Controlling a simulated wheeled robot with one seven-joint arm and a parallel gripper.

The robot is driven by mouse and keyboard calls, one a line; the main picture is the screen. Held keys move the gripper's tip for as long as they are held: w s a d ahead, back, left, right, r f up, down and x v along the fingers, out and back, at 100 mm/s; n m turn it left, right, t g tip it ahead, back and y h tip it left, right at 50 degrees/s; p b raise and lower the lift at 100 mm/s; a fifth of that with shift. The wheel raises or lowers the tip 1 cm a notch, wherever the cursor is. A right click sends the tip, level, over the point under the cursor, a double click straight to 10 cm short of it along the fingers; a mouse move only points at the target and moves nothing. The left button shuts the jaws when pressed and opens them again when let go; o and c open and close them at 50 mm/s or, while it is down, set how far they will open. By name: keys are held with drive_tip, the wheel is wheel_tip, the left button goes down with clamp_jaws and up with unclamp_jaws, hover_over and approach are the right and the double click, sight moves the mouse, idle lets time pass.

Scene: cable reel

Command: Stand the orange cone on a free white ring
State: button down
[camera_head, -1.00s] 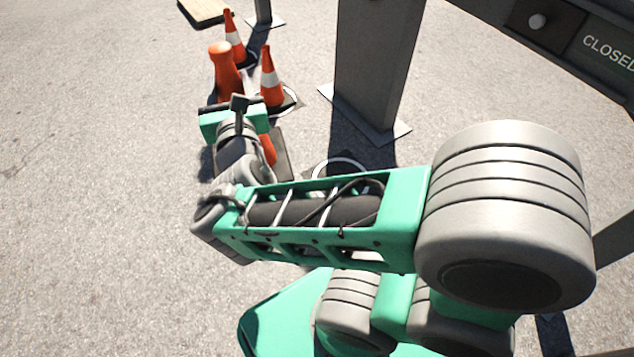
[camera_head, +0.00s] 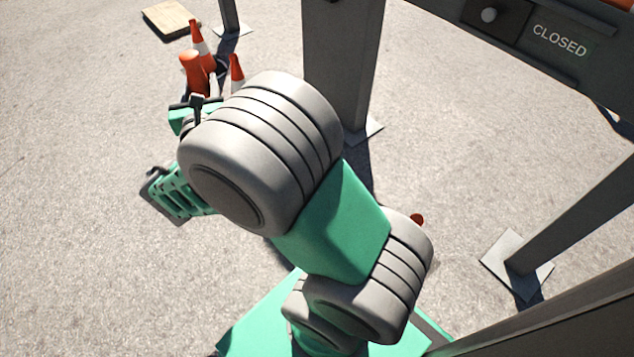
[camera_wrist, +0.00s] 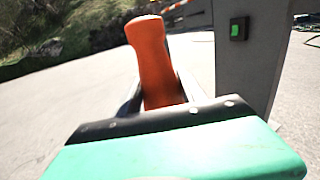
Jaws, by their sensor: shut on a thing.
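My gripper (camera_head: 196,98) is at the upper left of the head view, shut on a plain orange object (camera_head: 192,70), taken as the orange cone. In the wrist view the orange cone (camera_wrist: 152,60) rises between the dark fingers, with its lower end hidden by the gripper body. No white band shows on it. Two orange cones with white bands stand just behind: one far (camera_head: 201,42), one to the right (camera_head: 236,73), partly covered by my arm. No white ring shows clearly now; my arm hides the ground there.
A thick grey post (camera_head: 342,60) stands right of the cones. A barrier marked CLOSED (camera_head: 560,42) crosses the upper right. A wooden board (camera_head: 170,18) lies at the back left. A small orange-red thing (camera_head: 416,219) shows beside my arm. Ground at left is clear.

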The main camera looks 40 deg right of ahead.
drive_tip(key=s+d+f+m+g+h, duration=0.1)
drive_tip(key=d+f+m+g+h, duration=0.15)
drive_tip(key=d+f, duration=1.3)
drive_tip(key=s+d+f+m+g+h+p, duration=0.1)
drive_tip(key=s+d+f+h+p, duration=0.1)
drive_tip(key=s+d+f, duration=1.3)
drive_tip(key=w+d+f+b, duration=0.2)
drive_tip(key=w+f+b, duration=0.2)
drive_tip(key=w+f, duration=0.2)
drive_tip(key=w+d+f+b, duration=0.2)
drive_tip(key=w+f+b, duration=0.3)
drive_tip(key=w+f, duration=0.2)
drive_tip(key=shift+w+d+f, duration=0.25)
drive_tip(key=shift+w+f, duration=0.05)
